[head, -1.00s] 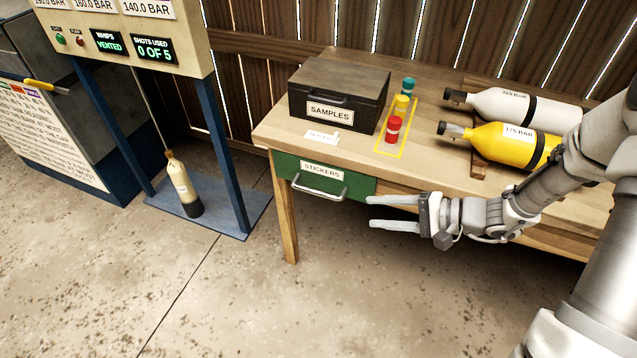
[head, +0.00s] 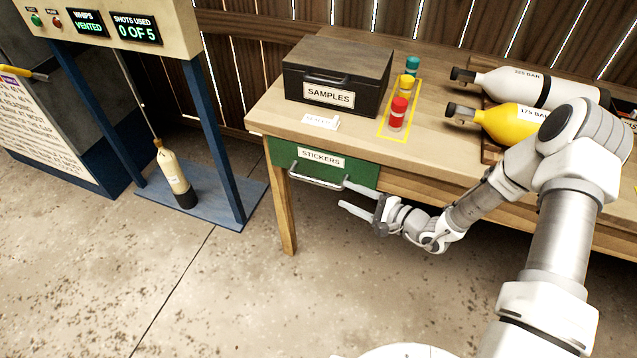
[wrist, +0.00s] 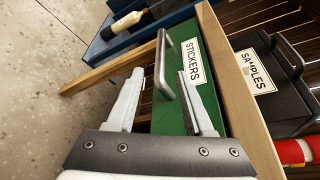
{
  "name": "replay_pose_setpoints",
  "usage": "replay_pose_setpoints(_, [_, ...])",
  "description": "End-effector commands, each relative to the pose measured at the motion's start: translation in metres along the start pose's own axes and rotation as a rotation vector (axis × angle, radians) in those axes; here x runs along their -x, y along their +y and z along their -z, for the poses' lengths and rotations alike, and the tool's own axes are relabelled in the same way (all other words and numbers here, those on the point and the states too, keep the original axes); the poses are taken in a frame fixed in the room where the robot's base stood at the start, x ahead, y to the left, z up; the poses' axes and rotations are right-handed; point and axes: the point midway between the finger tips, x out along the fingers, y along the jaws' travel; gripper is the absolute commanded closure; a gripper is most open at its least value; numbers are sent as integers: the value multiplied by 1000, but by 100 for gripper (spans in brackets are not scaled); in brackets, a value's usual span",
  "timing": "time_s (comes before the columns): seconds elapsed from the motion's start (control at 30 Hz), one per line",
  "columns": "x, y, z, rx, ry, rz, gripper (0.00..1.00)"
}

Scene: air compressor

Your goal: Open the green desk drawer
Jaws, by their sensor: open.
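The green drawer (head: 358,173) sits shut under the left end of the wooden desk, with a white STICKERS label and a metal bar handle (head: 318,182) on its front. My gripper (head: 352,198) is open and empty, just right of the handle and in front of the drawer in the head view. In the wrist view, the drawer (wrist: 200,75) and its handle (wrist: 164,65) lie ahead of the two spread fingers (wrist: 163,90). The near end of the handle reaches into the gap between the fingers. I cannot tell whether a finger touches it.
On the desk (head: 270,110) stand a black SAMPLES box (head: 338,75), several coloured small containers (head: 399,110) and two gas bottles (head: 520,122). A desk leg (head: 286,215) is left of my gripper. The floor in front is clear.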

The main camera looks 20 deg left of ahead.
Motion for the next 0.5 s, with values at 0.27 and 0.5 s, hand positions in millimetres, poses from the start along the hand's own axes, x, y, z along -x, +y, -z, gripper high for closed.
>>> replay_pose_setpoints(0.27, [-62,2,0,2,-3,0,48])
replay_pose_setpoints(0.5, [-98,1,0,1,-1,0,48])
